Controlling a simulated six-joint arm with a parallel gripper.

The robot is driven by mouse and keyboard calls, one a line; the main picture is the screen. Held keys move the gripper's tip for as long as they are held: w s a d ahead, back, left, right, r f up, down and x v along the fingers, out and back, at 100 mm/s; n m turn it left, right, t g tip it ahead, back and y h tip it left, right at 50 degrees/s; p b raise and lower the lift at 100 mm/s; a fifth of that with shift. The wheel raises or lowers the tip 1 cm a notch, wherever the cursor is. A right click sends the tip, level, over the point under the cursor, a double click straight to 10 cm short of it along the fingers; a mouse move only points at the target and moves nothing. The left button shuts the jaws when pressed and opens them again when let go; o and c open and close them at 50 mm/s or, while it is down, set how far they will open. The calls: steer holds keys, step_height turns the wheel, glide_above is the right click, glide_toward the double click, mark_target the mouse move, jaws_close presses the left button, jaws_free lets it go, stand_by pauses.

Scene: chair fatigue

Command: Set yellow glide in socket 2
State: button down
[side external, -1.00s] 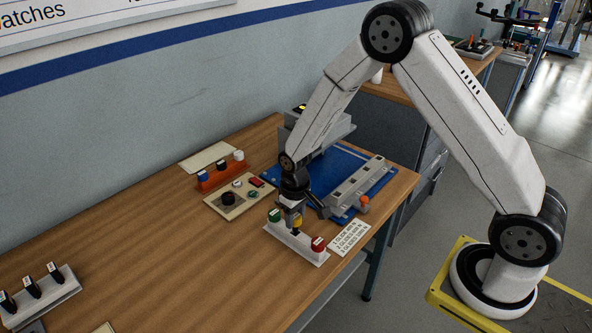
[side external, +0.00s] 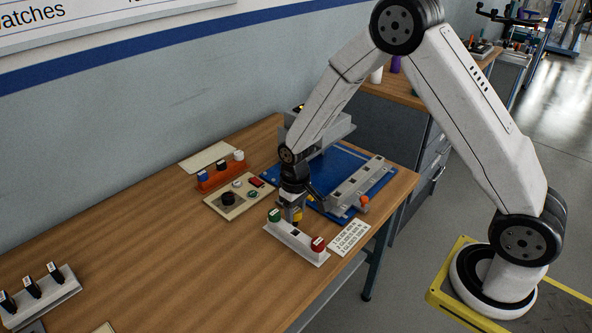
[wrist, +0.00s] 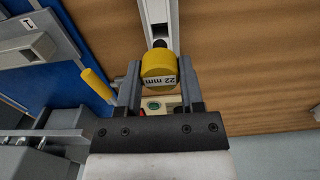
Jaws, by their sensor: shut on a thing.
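The yellow glide (wrist: 158,63), marked 22 mm, is between the two fingers of my gripper (wrist: 158,80) in the wrist view. My gripper (side external: 296,214) is shut on it, just above the white rack (side external: 308,252) in the side view. There the yellow glide (side external: 297,215) is small and partly hidden by the fingers. A dark empty hole shows in the middle of the rack, under the gripper. The grey socket rail (side external: 350,190) with dark square sockets lies on the blue plate, right of the gripper. I cannot read which socket is number 2.
A green glide (side external: 274,215) and a red glide (side external: 318,243) stand at the rack's ends. A printed card (side external: 349,235) lies beside it. A control box (side external: 238,197) and an orange rack (side external: 220,173) stand behind. The left-middle of the table is clear.

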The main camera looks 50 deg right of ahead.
mark_target(296, 209)
steer(key=shift+r, duration=1.25)
steer(key=shift+r, duration=0.1)
steer(key=shift+r, duration=2.9)
steer(key=shift+d, duration=0.15)
steer(key=d+r, duration=0.2)
steer(key=d, duration=2.3)
steer(key=shift+s+d+r, duration=0.15)
steer(key=shift+s+r, duration=0.1)
steer(key=shift+r, duration=0.05)
steer(key=shift+f, duration=1.85)
